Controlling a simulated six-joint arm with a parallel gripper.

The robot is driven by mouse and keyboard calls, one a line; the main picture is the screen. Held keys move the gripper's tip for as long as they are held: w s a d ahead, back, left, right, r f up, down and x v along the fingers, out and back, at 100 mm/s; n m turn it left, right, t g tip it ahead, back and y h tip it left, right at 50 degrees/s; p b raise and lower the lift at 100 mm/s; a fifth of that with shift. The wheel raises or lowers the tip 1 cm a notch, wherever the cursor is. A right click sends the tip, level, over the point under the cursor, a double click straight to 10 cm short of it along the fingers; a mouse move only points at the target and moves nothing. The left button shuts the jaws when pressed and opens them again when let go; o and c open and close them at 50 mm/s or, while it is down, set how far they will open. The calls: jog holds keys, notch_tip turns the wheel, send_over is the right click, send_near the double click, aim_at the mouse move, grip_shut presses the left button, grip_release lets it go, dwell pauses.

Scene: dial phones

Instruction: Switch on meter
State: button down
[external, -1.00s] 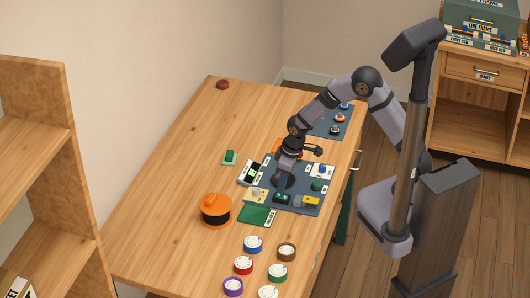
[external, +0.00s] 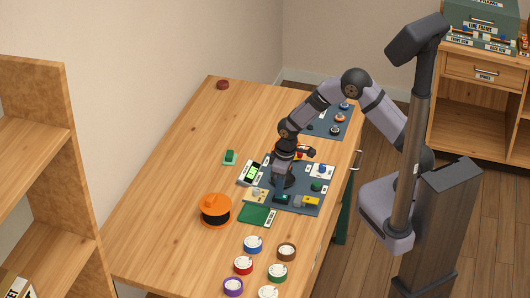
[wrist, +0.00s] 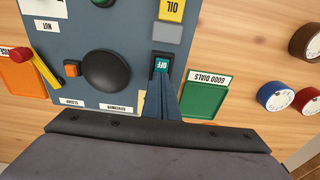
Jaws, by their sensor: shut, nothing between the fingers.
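My gripper (wrist: 162,98) is shut and empty. In the wrist view its narrow fingers point at a teal rocker switch (wrist: 162,66) marked OFF, with the tips at or just short of its near edge; I cannot tell if they touch. In the external view my gripper hangs over the dark blue panel (external: 301,186), and the teal switch (external: 282,199) is at the panel's front. A pale device with a lit green display (external: 251,172), perhaps the meter, lies at the panel's left edge. No label reading "meter" is legible.
A large black knob (wrist: 107,71) and an orange button (wrist: 71,69) are left of the switch. An orange pot (external: 215,210) and several colored dials stand on the open wood.

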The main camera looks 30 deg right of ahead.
aim_at(284, 196)
jog(key=shift+s+d+f, duration=0.1)
jog(key=shift+s+f, duration=0.05)
jog(key=shift+f, duration=0.25)
jog(key=shift+s+d, duration=0.1)
jog(key=shift+s, duration=0.05)
jog(key=shift+s+d, duration=0.5)
jog(key=shift+d, duration=0.05)
jog(key=shift+r, duration=0.1)
notch_tip(284, 196, up, 5)
jog(key=p, duration=0.4)
jog(key=shift+w+a, duration=0.1)
jog(key=shift+w, duration=0.05)
jog(key=shift+w+r+b, duration=0.1)
jog(key=shift+r+b, duration=0.35)
jog(key=shift+b, duration=0.15)
notch_tip(284, 196, up, 9)
jog(key=b, duration=0.2)
jog(key=shift+s+d+f, duration=0.2)
jog(key=shift+s+d, duration=0.05)
jog(key=shift+s, duration=0.05)
